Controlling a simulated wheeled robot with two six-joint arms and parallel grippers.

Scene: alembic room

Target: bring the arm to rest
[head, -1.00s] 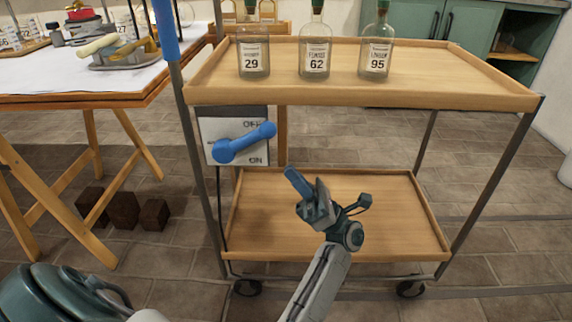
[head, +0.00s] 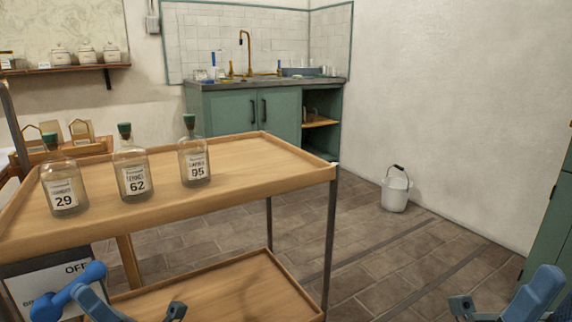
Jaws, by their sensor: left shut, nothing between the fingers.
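My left gripper (head: 90,298) shows at the bottom left, in front of the trolley. Its blue fingers are shut and hold nothing. It overlaps the blue lever (head: 66,289) in the picture; I cannot tell whether they touch. The lever sits on a white switch panel (head: 76,268) with "OFF" at its top; its lower part is cut off or covered. My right gripper (head: 535,292) shows partly at the bottom right corner, over the floor. Its blue finger part is visible, but its opening cannot be made out.
The wooden trolley (head: 250,165) carries three bottles, labelled 29 (head: 63,185), 62 (head: 132,170) and 95 (head: 195,160). Its lower shelf (head: 225,291) is bare where visible. A white bucket (head: 396,190) stands by the wall. A green sink cabinet (head: 235,112) is behind. Floor right of the trolley is clear.

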